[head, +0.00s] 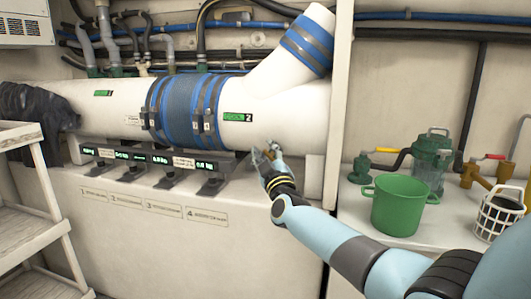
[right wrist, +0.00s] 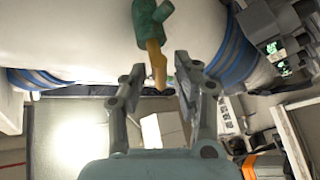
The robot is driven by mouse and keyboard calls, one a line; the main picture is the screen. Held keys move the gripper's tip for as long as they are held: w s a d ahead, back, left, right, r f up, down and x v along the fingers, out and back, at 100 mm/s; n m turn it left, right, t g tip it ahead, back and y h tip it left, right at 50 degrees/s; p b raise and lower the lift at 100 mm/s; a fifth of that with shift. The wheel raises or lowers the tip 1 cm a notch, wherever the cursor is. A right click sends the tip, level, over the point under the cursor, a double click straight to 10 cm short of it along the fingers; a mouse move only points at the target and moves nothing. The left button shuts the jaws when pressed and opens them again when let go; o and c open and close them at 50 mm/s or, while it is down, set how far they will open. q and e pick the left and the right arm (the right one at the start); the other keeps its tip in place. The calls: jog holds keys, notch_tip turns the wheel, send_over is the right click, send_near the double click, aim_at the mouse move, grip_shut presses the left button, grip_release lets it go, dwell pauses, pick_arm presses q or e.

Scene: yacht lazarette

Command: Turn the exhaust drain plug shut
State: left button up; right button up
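The exhaust drain plug (right wrist: 150,22) shows in the right wrist view as a green fitting under the white pipe, with a yellow lever (right wrist: 156,62) pointing down toward my gripper. My right gripper (right wrist: 160,72) is open, with one finger on each side of the lever's lower end. I see gaps between the lever and both fingers. In the head view my right gripper (head: 265,154) is at the underside of the white exhaust pipe (head: 285,103), near its right end; the plug is mostly hidden there. My left gripper is not in view.
A row of dark clamps with lit displays (head: 150,157) lies under the pipe, left of my gripper. A green bucket (head: 398,210), a green strainer (head: 432,155) and a white basket (head: 497,220) stand on the right shelf. A white rack (head: 30,190) is at left.

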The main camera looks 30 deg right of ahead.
grip_shut()
jog(key=shift+f, duration=0.1)
